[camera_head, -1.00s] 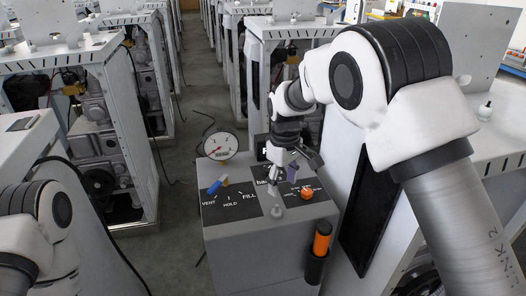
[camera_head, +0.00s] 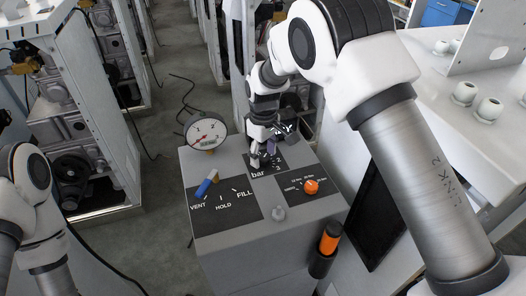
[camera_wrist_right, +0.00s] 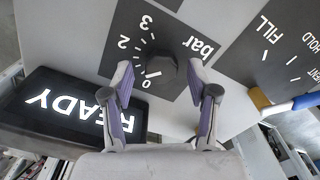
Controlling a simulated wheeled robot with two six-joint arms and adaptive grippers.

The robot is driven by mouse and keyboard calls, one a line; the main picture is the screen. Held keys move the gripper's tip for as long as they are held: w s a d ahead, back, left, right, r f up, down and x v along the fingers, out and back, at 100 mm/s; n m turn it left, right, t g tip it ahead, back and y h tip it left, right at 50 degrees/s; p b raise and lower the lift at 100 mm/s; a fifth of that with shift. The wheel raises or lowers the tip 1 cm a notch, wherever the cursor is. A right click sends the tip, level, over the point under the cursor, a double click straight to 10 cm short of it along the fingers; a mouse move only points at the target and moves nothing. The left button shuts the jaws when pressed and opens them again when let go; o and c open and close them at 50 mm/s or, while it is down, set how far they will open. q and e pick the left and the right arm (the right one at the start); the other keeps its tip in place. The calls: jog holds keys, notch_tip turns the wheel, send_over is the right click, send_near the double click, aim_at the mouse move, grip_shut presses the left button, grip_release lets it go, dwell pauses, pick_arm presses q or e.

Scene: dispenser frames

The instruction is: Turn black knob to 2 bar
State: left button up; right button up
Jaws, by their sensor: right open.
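The black knob (camera_wrist_right: 161,68) sits on the black bar panel (camera_wrist_right: 185,22), with marks 0, 2 and 3 visible in the right wrist view. A short white line near the knob's lower left lies toward the 0. My right gripper (camera_wrist_right: 161,74) is open, with one purple-padded finger on each side of the knob and a gap to it on both sides. In the head view my right gripper (camera_head: 262,158) is over the bar panel (camera_head: 279,166) and hides the knob. My left gripper is outside the views; only its arm shows at lower left.
A READY display (camera_wrist_right: 70,108) stands beside the bar panel. The grey box also carries a gauge (camera_head: 208,131), a blue lever (camera_head: 206,186), an orange knob (camera_head: 311,186) and a grey button (camera_head: 279,212). An orange-and-black cylinder (camera_head: 328,243) is on its side.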

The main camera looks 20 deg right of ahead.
jog(key=shift+f, duration=0.1)
jog(key=shift+s+r, duration=0.2)
jog(key=shift+c, duration=0.7)
grip_shut()
jog(key=shift+m+p, duration=1.4)
jog(key=shift+m, duration=0.4)
jog(key=shift+m+p, duration=0.55)
jog(key=shift+m, duration=0.65)
jog(key=shift+f+m+p, duration=0.1)
jog(key=shift+m+p, duration=0.35)
jog(key=shift+m, duration=0.95)
